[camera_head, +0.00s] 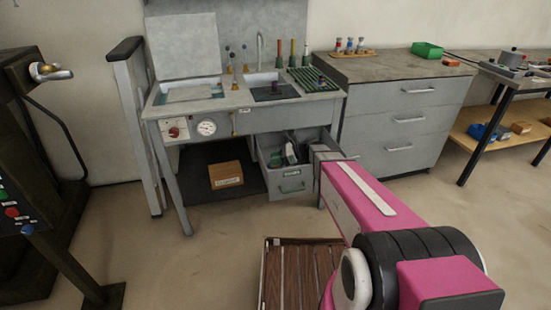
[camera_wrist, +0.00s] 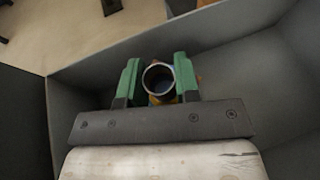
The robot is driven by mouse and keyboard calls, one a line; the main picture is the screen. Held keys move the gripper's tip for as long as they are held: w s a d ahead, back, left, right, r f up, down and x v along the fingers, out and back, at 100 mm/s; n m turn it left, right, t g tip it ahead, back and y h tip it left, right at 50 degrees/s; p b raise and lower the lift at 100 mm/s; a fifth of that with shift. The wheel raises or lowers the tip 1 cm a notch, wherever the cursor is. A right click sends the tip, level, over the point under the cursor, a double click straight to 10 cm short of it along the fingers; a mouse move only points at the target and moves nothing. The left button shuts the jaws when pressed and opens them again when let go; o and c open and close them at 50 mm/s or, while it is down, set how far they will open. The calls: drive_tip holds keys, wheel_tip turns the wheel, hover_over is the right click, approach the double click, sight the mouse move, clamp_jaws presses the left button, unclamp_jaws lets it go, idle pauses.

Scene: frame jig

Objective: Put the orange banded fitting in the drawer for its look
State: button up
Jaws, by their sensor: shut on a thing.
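The fitting (camera_wrist: 158,80) shows in the wrist view as a round, hollow end with a pale rim and a dark inside. Bits of orange show beside and below it; its bands are mostly hidden. My gripper (camera_wrist: 158,76) is shut on it, with one green finger on each side. Grey drawer walls (camera_wrist: 85,78) surround the gripper and fitting. In the head view, the open grey drawer (camera_head: 293,186) sticks out under the right side of the workbench, and my gripper (camera_head: 290,154) is inside it. The fitting cannot be made out there. The drawer's front label is too small to read.
The grey workbench (camera_head: 240,100) carries a green rack (camera_head: 312,79) and a raised lid. A cardboard box (camera_head: 225,175) sits on the shelf below. A closed drawer cabinet (camera_head: 400,115) stands to the right. A slatted wooden pallet (camera_head: 300,275) lies on the floor in front.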

drive_tip(key=o, duration=1)
drive_tip(key=shift+r, duration=0.2)
drive_tip(key=v, duration=1.2)
drive_tip(key=shift+r, duration=0.3)
